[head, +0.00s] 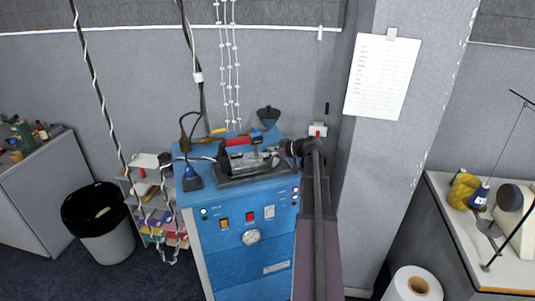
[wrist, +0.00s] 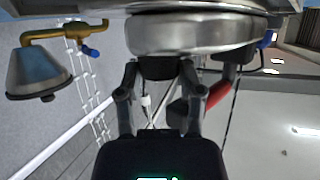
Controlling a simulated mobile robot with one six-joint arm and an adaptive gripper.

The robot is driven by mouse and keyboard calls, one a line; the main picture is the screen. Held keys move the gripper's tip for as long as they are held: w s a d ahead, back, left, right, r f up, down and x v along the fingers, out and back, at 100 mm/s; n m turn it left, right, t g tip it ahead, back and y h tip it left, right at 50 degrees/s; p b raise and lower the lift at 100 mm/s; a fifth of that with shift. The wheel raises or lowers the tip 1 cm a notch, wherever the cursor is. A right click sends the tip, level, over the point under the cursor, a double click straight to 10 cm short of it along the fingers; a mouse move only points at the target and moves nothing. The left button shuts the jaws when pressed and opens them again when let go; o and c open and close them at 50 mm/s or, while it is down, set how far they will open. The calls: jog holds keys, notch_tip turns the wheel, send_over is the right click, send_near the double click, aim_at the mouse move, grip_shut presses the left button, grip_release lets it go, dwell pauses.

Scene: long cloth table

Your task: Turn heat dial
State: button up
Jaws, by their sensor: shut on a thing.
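A steam iron (head: 246,160) with a silvery body and a red-and-black handle lies on a dark rest on top of the blue machine (head: 263,265). In the wrist view its rounded metal body (wrist: 190,34) fills the top middle. The heat dial (wrist: 158,68) appears as a short dark knob just below that metal, partly hidden by the fingers. My gripper (wrist: 158,80) is shut on this dark knob, one finger on each side. In the head view my gripper (head: 287,149) is at the right end of the iron. The dial's markings cannot be read.
The machine's front has a round gauge (head: 251,237), switches and lamps. A brass-coloured pipe with a lamp-like cone (wrist: 38,75) is at left in the wrist view. A grey pillar (head: 385,150) rises at right.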

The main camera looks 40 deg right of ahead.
jog(key=shift+d, duration=0.1)
dwell(0.3)
jog(key=o, duration=1.1)
jog(key=shift+o, duration=0.2)
jog(key=shift+s, duration=0.1)
